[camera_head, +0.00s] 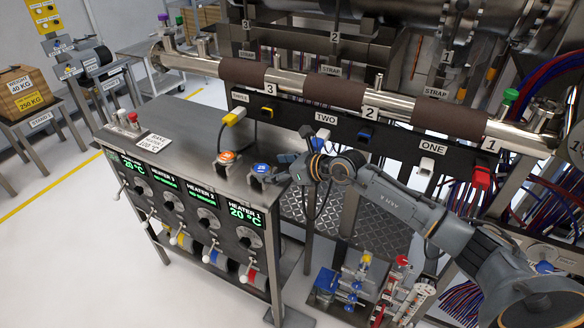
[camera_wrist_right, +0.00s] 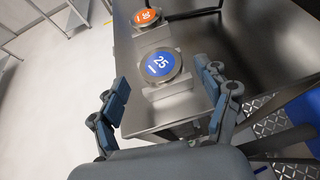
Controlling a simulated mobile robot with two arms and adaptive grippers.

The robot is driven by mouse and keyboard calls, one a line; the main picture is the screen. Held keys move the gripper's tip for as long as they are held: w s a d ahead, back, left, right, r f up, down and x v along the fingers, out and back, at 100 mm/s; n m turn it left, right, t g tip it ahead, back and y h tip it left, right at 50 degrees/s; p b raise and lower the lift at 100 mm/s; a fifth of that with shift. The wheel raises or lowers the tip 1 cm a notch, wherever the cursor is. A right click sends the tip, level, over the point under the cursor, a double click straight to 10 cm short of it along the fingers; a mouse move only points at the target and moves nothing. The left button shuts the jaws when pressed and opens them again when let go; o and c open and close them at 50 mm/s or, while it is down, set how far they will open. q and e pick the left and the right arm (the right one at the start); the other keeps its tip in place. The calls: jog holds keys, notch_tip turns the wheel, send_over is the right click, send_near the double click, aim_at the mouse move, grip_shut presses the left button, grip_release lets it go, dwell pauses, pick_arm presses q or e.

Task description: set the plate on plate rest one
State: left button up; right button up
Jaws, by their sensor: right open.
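A round blue-faced disc marked 25 (camera_wrist_right: 161,65) rests on a metal block at the corner of the heater cabinet top; it also shows in the head view (camera_head: 261,168). An orange-faced disc (camera_wrist_right: 147,16) sits on a similar block behind it, and in the head view it is to the left (camera_head: 226,156). I cannot tell which is the task's plate, and no label names plate rest one. My right gripper (camera_head: 290,172) is open and empty, just right of the blue disc. In the wrist view its fingers (camera_wrist_right: 162,74) are spread either side of the blue disc, apart from it. My left gripper is out of view.
A steel pipe with brown wraps (camera_head: 335,91) runs behind, above a black panel (camera_head: 310,120) labelled TWO and ONE. Small coloured valve parts (camera_head: 350,285) stand low in front. Open floor lies left.

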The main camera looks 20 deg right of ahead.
jog(key=b+v, duration=0.1)
jog(key=v, duration=0.9)
jog(key=shift+s+b, duration=0.2)
jog(key=shift+b, duration=0.15)
